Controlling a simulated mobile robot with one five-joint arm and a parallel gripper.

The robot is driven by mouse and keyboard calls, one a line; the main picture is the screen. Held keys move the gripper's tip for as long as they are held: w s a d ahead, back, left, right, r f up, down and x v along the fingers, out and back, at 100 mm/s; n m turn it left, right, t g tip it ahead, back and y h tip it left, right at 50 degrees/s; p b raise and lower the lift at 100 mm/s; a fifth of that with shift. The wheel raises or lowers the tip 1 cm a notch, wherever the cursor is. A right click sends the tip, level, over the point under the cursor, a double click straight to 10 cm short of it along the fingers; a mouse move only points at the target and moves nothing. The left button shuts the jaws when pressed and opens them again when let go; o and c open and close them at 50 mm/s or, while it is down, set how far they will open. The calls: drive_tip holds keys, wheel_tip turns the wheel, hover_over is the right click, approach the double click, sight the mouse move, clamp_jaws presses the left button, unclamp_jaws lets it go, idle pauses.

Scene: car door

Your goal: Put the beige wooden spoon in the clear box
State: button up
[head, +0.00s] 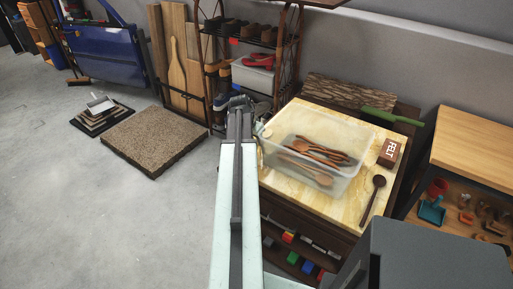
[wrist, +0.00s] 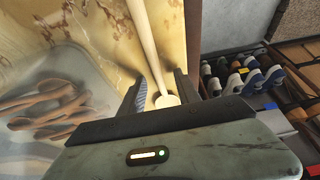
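The beige wooden spoon (wrist: 148,40) shows in the wrist view, its pale handle running up the picture and its rounded end between my fingers. My gripper (wrist: 160,88) is open around it, with a finger on each side and a gap beside the handle. I cannot tell whether either finger touches it. In the head view my gripper (head: 240,103) is at the left edge of the table, and the spoon is mostly hidden there. The clear box (head: 352,185) stands on the table just right of my gripper, with several brown wooden spoons (head: 318,155) in it.
The marble-patterned table (head: 340,212) also holds a dark spoon (head: 372,195), a brown box marked FELT (head: 389,152) and a green-handled tool (head: 391,117) at the back. A shelf rack (head: 262,45) stands behind my gripper. Open floor (head: 90,200) lies to the left.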

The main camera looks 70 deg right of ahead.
drive_tip(key=shift+r, duration=0.1)
clamp_jaws()
drive_tip(key=shift+r, duration=0.1)
wheel_tip(320, 180, up, 10)
drive_tip(key=p, duration=1)
